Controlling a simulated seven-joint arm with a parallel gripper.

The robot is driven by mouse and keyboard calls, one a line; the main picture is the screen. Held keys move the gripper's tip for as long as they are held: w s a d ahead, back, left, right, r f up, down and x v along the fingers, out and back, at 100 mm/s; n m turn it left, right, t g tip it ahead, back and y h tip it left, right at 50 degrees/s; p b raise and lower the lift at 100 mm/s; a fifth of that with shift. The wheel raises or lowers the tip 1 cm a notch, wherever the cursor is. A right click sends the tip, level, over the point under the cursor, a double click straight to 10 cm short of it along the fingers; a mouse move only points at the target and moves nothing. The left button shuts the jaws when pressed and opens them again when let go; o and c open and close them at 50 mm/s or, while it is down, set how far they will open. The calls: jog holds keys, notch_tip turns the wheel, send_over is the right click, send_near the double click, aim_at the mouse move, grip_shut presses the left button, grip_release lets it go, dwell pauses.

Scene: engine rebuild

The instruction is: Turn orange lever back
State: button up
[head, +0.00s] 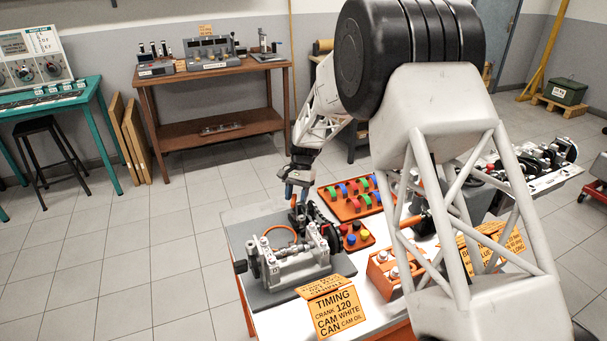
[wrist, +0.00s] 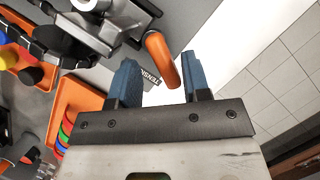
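The orange lever (wrist: 163,60) shows in the wrist view as a rounded orange bar. It runs from the dark and grey metal mechanism at the top left, its end lying in the gap between my two blue fingertips. My gripper (wrist: 158,78) is open, with visible space between the fingers; I cannot tell whether either touches the lever. In the head view my gripper (head: 297,188) is low over the back of the engine block (head: 290,262), and the lever is mostly hidden there.
The engine stands on a grey plate on a white table. An orange tray of coloured rings (head: 350,197) and one with coloured knobs (head: 356,237) lie right of it. A yellow "TIMING" sign (head: 336,312) stands in front. Floor left of the table is clear.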

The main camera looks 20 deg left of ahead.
jog(key=m, duration=0.1)
jog(key=m+y, duration=0.1)
jog(key=shift+d+m, duration=0.3)
jog(key=shift+d, duration=0.05)
jog(key=shift+r, duration=0.25)
jog(key=v, duration=0.7)
jog(key=shift+r, duration=0.15)
jog(key=shift+s+a+n+h, duration=0.3)
jog(key=shift+a+n+h, duration=0.25)
jog(key=shift+n, duration=0.65)
jog(key=shift+x, duration=3.9)
